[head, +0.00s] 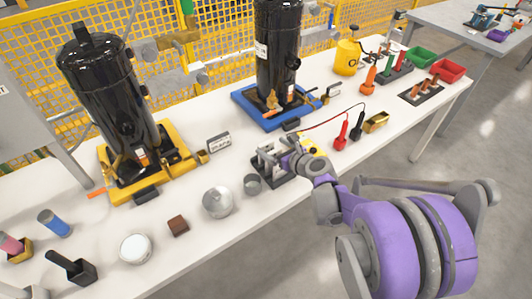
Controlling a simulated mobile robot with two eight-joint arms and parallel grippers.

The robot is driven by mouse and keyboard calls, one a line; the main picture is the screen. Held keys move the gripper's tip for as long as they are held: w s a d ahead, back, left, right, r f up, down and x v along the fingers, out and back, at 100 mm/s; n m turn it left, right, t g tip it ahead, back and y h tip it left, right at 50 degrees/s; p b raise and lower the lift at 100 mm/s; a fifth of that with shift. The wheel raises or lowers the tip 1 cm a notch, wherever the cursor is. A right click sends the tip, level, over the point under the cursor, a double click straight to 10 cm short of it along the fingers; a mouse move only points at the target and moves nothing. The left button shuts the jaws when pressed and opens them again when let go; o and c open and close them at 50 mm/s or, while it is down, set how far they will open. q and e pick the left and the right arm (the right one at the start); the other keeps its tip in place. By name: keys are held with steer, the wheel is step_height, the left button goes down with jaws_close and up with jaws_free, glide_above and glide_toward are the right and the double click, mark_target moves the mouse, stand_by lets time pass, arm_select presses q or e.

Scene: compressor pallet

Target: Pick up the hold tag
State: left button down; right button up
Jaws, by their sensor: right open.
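I cannot pick out the hold tag with certainty. A small yellow piece (311,148) shows just behind my right wrist, partly hidden by it, and may be the tag. An orange strip (97,193) lies at the left edge of the yellow pallet, and another orange strip (277,114) lies on the blue pallet. My right gripper (266,161) is open, low over the middle of the white table, left of the yellow piece. Its fingers are small in view, and nothing is seen held between them.
Black compressors stand on a yellow pallet (180,178) and a blue pallet (242,98). A grey cup (253,184) and silver dome (217,202) stand near my right gripper. Red (341,135) and black (358,125) probes and a brass block (376,122) lie to its right.

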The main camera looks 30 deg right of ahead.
steer(key=shift+x, duration=1.2)
jaws_close()
